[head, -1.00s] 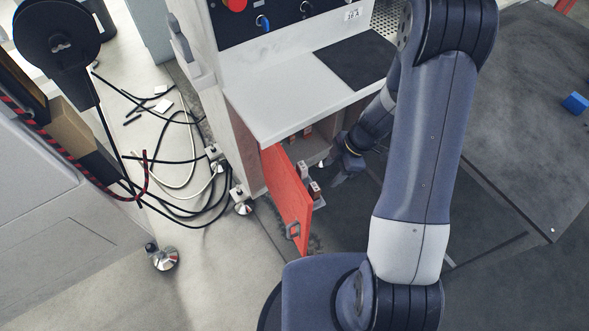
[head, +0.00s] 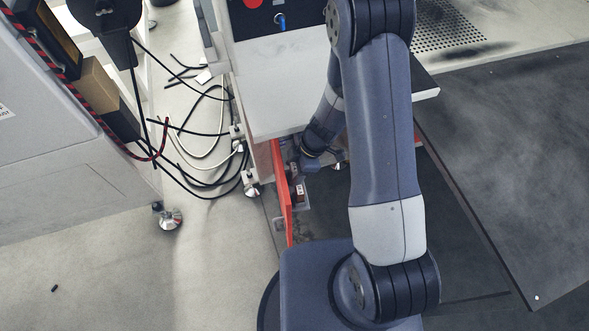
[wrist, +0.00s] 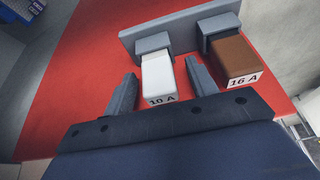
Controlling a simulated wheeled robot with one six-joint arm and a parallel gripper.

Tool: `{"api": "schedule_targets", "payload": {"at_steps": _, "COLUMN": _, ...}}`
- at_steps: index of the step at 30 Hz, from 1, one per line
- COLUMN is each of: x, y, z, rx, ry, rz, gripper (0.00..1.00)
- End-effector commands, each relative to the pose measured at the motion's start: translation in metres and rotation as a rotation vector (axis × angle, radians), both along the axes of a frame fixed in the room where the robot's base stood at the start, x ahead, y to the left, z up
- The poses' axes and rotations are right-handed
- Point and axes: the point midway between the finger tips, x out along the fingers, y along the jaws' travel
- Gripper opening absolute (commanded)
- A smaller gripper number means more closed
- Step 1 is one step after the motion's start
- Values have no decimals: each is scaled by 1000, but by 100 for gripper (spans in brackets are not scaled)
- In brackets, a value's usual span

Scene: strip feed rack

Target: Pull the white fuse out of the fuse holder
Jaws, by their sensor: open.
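The white fuse (wrist: 158,78), marked 10 A, sits in a grey fuse holder (wrist: 152,43) on a grey strip in the wrist view. My gripper (wrist: 163,80) is open, with one finger on each side of the white fuse. I cannot tell whether either finger touches it. A brown fuse (wrist: 234,58), marked 16 A, sits in the holder to the right, just beyond my right finger. In the head view my gripper (head: 297,170) is at the red door, small and partly hidden, and the white fuse cannot be made out.
The fuses are mounted on the open red door (head: 281,190) under the white worktop (head: 280,95). Loose black and white cables (head: 205,150) lie on the floor to the left. A large dark panel (head: 510,160) is at the right.

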Motion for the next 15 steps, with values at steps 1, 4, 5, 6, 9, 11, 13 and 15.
{"api": "schedule_targets", "payload": {"at_steps": 1, "x": 0, "y": 0, "z": 0, "rx": 0, "ry": 0, "rz": 0, "gripper": 55}}
{"api": "schedule_targets", "payload": {"at_steps": 4, "x": 0, "y": 0, "z": 0, "rx": 0, "ry": -1, "rz": 1, "gripper": 55}}
{"api": "schedule_targets", "payload": {"at_steps": 5, "x": 0, "y": 0, "z": 0, "rx": 0, "ry": -1, "rz": 1, "gripper": 55}}
{"api": "schedule_targets", "payload": {"at_steps": 6, "x": 0, "y": 0, "z": 0, "rx": 0, "ry": -1, "rz": 1, "gripper": 53}}
{"api": "schedule_targets", "payload": {"at_steps": 9, "x": 0, "y": 0, "z": 0, "rx": 0, "ry": -1, "rz": 1, "gripper": 45}}
{"api": "schedule_targets", "payload": {"at_steps": 11, "x": 0, "y": 0, "z": 0, "rx": 0, "ry": -1, "rz": 1, "gripper": 40}}
{"api": "schedule_targets", "payload": {"at_steps": 13, "x": 0, "y": 0, "z": 0, "rx": 0, "ry": -1, "rz": 0, "gripper": 34}}
{"api": "schedule_targets", "payload": {"at_steps": 15, "x": 0, "y": 0, "z": 0, "rx": 0, "ry": -1, "rz": 0, "gripper": 28}}
